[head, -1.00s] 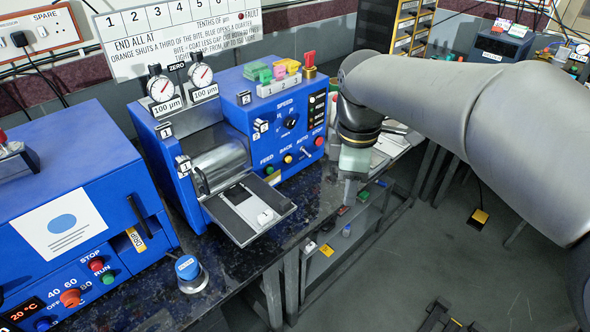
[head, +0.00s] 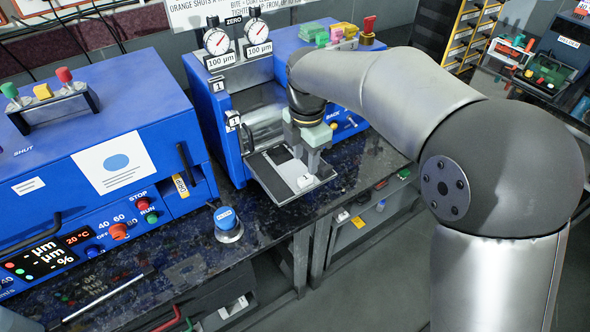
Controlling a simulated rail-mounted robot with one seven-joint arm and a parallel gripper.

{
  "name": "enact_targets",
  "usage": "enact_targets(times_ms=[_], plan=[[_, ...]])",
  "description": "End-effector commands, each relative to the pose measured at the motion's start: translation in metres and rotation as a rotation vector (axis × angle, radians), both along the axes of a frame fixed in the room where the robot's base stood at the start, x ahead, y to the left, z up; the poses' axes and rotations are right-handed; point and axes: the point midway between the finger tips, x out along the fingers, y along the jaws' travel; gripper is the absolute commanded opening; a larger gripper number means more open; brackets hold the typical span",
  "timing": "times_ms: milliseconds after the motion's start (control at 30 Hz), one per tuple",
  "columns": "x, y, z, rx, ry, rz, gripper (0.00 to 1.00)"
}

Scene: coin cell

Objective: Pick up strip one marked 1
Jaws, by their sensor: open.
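A pale strip with a dark patch (head: 279,156) lies on the grey feed tray (head: 270,177) at the front of the blue roller machine. A small white block or tab (head: 305,181) sits at its near end; I cannot read a 1 on it at this size. My gripper (head: 312,168) points down over the right part of the tray, just above and behind the white tab. It is open, and nothing shows between its fingers. The fingers hide part of the strip and tray, and I cannot tell whether they touch the strip.
Blue roller machine (head: 222,112) with two dial gauges stands behind the tray. A blue oven-like machine (head: 95,150) stands at the left. A blue-topped round weight or knob (head: 227,222) sits on the dark bench (head: 265,213) left of the tray. The bench's front edge is close to the tray.

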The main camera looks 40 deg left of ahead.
Motion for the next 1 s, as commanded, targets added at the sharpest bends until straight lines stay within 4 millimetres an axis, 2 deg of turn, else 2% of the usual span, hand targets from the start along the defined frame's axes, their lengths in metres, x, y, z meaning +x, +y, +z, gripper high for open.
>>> enact_targets(times_ms=[200, 500, 767, 800, 933, 1000], plan=[[0.0, -0.001, -0.014, -0.001, 0.0, -0.001, 0.42], [0.001, -0.001, -0.055, -0.001, 0.0, -0.001, 0.42], [0.001, -0.001, -0.06, 0.001, 0.0, -0.001, 0.42], [0.001, -0.001, -0.06, 0.001, 0.0, -0.001, 0.39], [0.001, -0.001, -0.06, 0.001, 0.0, -0.001, 0.03], [0.001, -0.001, -0.06, 0.001, 0.0, -0.001, 0.0]])
